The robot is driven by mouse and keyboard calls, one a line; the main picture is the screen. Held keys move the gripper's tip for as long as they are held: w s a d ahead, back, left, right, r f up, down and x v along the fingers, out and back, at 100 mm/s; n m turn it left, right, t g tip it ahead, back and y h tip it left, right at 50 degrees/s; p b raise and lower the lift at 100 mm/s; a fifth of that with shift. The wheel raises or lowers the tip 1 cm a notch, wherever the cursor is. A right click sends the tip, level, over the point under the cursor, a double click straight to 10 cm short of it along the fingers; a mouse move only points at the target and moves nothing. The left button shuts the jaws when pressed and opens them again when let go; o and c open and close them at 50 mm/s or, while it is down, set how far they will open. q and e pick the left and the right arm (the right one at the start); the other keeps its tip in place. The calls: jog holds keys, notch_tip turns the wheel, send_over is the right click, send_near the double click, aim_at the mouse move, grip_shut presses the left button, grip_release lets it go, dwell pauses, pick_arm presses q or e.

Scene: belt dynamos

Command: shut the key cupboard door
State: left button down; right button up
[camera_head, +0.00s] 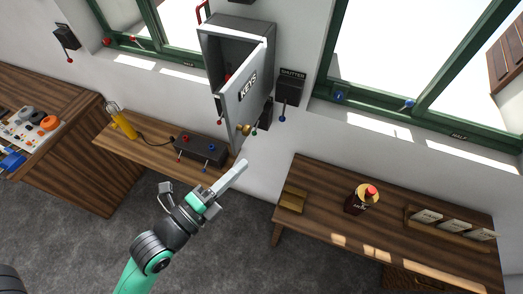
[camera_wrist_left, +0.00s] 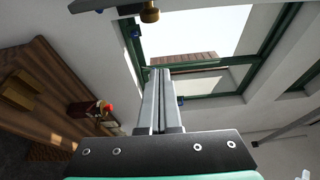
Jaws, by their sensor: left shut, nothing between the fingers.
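The grey key cupboard (camera_head: 207,45) hangs on the wall between two windows. Its door (camera_head: 240,92), marked KEYS, stands open and swung out into the room. A round brass knob (camera_head: 243,129) sits at the door's lower free corner. The knob also shows at the top of the left wrist view (camera_wrist_left: 150,13). Something red shows inside the cupboard; the door hides much of the interior. My left gripper (camera_head: 241,166) is shut and empty, below the knob and apart from it in the head view. Its closed fingers (camera_wrist_left: 160,75) show in the left wrist view. My right gripper is not in view.
A dark SHUTTER box (camera_head: 290,88) with a lever is on the wall right of the cupboard.

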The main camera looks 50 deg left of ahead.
pick_arm(q)
jog(key=w+a+p, duration=0.1)
jog(key=w+a, duration=0.1)
jog(key=w, duration=0.8)
jog(key=shift+s+a+f, duration=0.15)
jog(key=shift+s+a, duration=0.15)
jog(key=shift+a, duration=0.3)
jog(key=shift+s+a+f, duration=0.2)
jog(key=shift+s+a, duration=0.15)
jog(key=shift+a, duration=0.2)
jog(key=shift+s+a+f, duration=0.15)
jog(key=shift+s+a, duration=0.15)
jog(key=shift+a, duration=0.3)
